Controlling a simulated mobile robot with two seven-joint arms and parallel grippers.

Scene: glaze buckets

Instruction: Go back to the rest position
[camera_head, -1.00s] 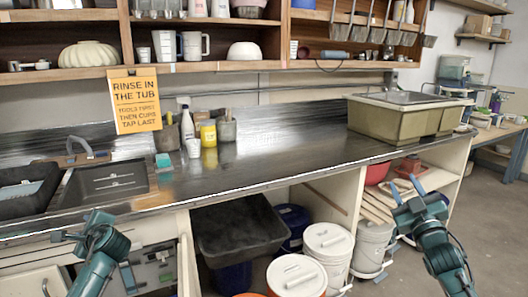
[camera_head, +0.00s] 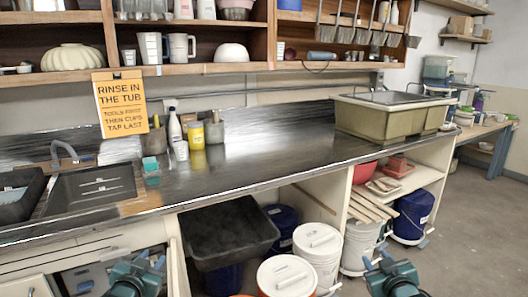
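My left gripper (camera_head: 151,260) is low in the head view, left of centre, in front of the cabinet below the counter. Its two fingertips stand apart with nothing visible between them. My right gripper (camera_head: 377,259) is at the bottom edge, right of centre, in front of the open lower shelves. Its fingertips also stand apart and it looks empty. Both arms are mostly cut off by the bottom of the picture.
The dark metal counter (camera_head: 265,163) runs across, with a sink (camera_head: 92,186) at left and a khaki tub (camera_head: 391,118) at right. Below stand a black bin (camera_head: 229,232), a white bucket (camera_head: 318,250) and a blue bucket (camera_head: 413,214). Floor is free at right.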

